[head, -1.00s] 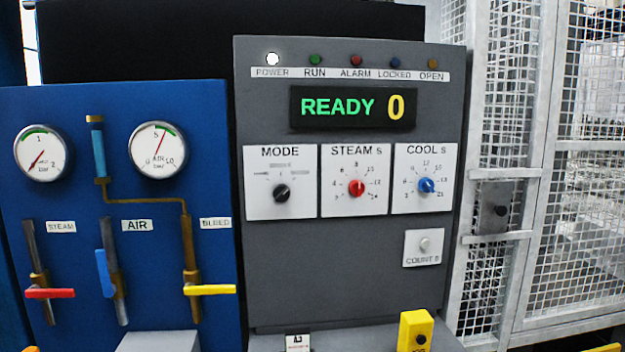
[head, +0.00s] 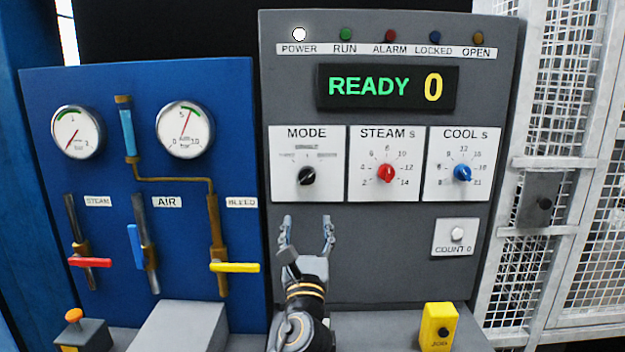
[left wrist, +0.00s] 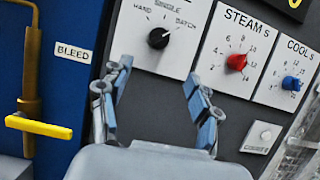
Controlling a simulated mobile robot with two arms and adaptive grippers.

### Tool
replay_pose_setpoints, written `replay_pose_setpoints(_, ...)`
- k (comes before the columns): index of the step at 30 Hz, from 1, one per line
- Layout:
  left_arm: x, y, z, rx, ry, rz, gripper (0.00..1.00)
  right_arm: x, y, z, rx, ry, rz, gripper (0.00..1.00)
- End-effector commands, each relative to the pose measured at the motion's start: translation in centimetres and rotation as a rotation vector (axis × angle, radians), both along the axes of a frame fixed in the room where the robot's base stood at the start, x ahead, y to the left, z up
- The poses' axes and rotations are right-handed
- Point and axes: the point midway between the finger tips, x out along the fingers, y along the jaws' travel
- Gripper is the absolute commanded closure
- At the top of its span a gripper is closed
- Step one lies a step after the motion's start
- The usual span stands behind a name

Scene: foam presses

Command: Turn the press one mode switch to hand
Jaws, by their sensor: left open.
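The mode switch (head: 307,176) is a black knob on a white plate marked MODE, on the grey press panel. In the left wrist view the knob (left wrist: 159,38) has labels that look like HAND at left, SINGLE above and BATCH at right. Its pale mark seems to point up and right, towards BATCH. My left gripper (head: 307,224) is open and empty, fingers upward, just below the mode plate in the head view. In the left wrist view its fingertips (left wrist: 158,74) are below the knob and apart from it. My right gripper is out of view.
The STEAM knob (head: 386,173) and COOL knob (head: 462,172) sit right of the mode plate. Left is a blue panel with gauges and a yellow bleed handle (head: 235,267). A yellow box (head: 437,327) and an orange-topped button (head: 74,315) are low in front. Mesh fencing (head: 570,100) stands right.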

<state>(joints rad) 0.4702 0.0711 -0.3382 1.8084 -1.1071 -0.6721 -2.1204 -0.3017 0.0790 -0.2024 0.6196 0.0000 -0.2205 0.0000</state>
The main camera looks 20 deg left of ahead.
Motion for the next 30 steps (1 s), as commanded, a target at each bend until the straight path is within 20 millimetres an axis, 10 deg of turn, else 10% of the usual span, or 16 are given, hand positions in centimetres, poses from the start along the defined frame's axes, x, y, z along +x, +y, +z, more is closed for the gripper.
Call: replay_pose_setpoints(30,12.2,3.4,5.5,0.018,-0.003,0.007,0.37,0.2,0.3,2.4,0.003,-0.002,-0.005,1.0)
